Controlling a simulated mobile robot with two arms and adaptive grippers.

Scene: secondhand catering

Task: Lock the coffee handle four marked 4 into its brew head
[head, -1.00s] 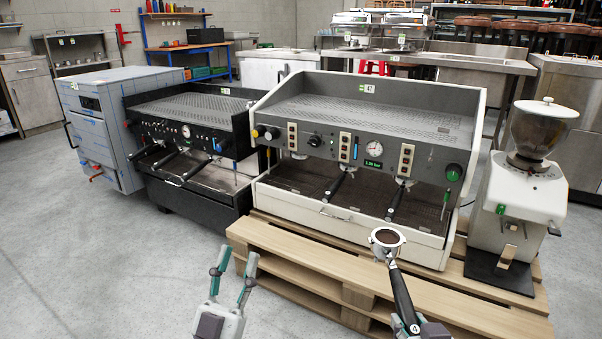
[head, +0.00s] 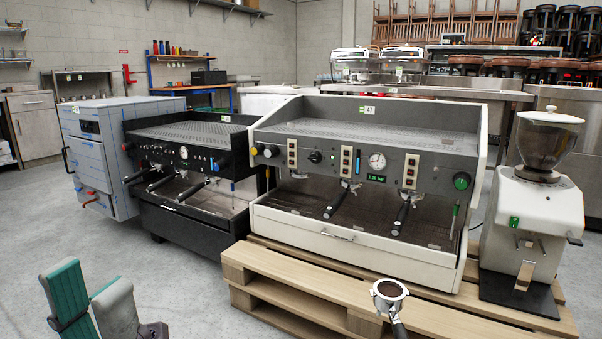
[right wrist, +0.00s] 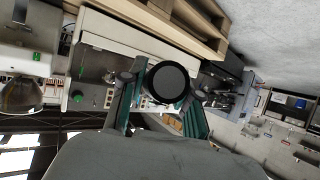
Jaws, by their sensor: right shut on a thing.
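The coffee handle (head: 390,292) has a metal basket full of dark grounds and a black grip running off the bottom of the head view. Its marked end is out of that view. In the right wrist view, my right gripper (right wrist: 163,92) is shut on the handle, whose round black end (right wrist: 168,82) faces the camera. The cream machine (head: 375,105) has two black handles (head: 343,200) (head: 404,212) fitted; its left brew head (head: 299,174) shows none. The held handle is in front of this machine, apart from it. My left gripper (head: 90,279) is open and empty at lower left.
The cream machine stands on a wooden pallet (head: 300,290). A white grinder (head: 530,215) with a clear hopper stands to its right. A black machine (head: 195,150) with several handles and a blue-grey cabinet (head: 95,150) stand to its left. The floor at front left is clear.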

